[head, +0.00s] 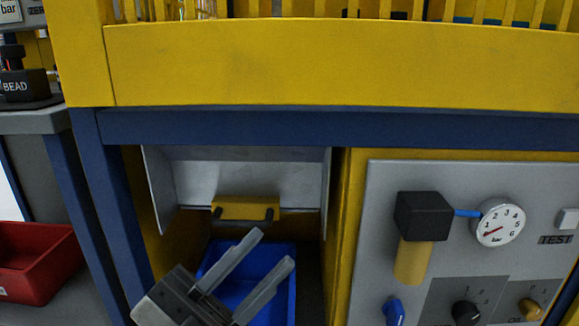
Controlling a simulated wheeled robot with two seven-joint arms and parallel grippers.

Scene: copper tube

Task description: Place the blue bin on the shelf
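The blue bin (248,281) sits low in a recess of the yellow and blue machine, at the lower middle of the head view. My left gripper (273,248) comes in from below, in front of the bin, and partly hides it. Its two grey fingers are apart with blue showing between them. I cannot tell whether they touch the bin. The bin's lower end is cut off by the picture edge. My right gripper is not in view. No shelf can be clearly identified.
A grey chute-like panel (245,180) and a yellow handle (246,208) hang above the bin. A grey control panel (372,235) with a pressure gauge (498,223) stands to the right. A red bin (40,265) is at the left.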

